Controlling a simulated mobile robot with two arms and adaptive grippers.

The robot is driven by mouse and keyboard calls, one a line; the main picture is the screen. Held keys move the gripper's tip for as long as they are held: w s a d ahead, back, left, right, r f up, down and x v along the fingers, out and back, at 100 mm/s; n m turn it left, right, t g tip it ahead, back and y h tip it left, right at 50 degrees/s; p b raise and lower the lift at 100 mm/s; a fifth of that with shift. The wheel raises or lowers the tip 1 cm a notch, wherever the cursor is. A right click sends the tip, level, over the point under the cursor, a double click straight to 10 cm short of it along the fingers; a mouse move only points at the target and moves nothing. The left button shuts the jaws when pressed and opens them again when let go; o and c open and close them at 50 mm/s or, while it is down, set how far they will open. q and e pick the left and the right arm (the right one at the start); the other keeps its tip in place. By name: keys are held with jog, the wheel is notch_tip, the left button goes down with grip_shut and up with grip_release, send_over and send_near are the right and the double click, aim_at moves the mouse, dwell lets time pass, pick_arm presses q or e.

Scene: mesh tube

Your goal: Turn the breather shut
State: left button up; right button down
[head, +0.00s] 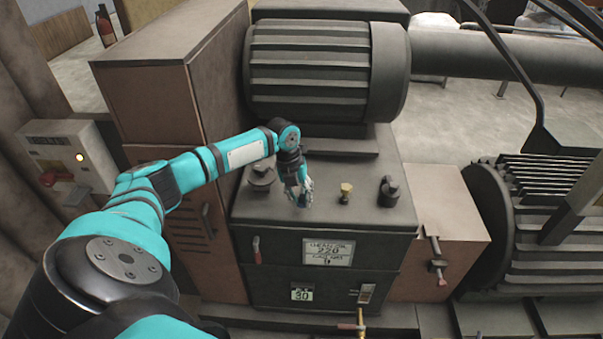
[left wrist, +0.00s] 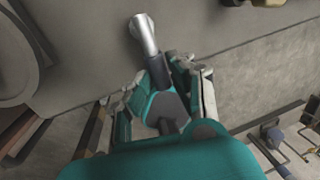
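My left gripper (head: 299,192) is low over the top of the dark machine box (head: 375,228). The left wrist view shows the gripper (left wrist: 158,84) with its fingers spread. A silver lever (left wrist: 144,34) with a dark end reaches between the fingertips. The right finger is close to the dark end; I cannot tell whether it touches. In the head view the gripper hides this lever. No part is labelled as the breather, so I cannot tell for certain that this lever belongs to it. My right gripper is not in view.
On the box top stand a round dark cap (head: 262,178) left of the gripper, a brass knob (head: 345,190) and a black fitting (head: 388,191) to its right. A ribbed motor (head: 320,72) stands behind. A tall brown cabinet (head: 165,110) stands left, beside my arm.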

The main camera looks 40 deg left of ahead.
pick_arm(q)
jog(key=o, duration=0.3)
jog(key=shift+o, duration=0.2)
notch_tip(320, 180, up, 12)
jog(key=s+a, duration=0.1)
jog(key=a, duration=0.1)
jog(key=shift+s, duration=0.25)
jog(key=shift+f, duration=0.15)
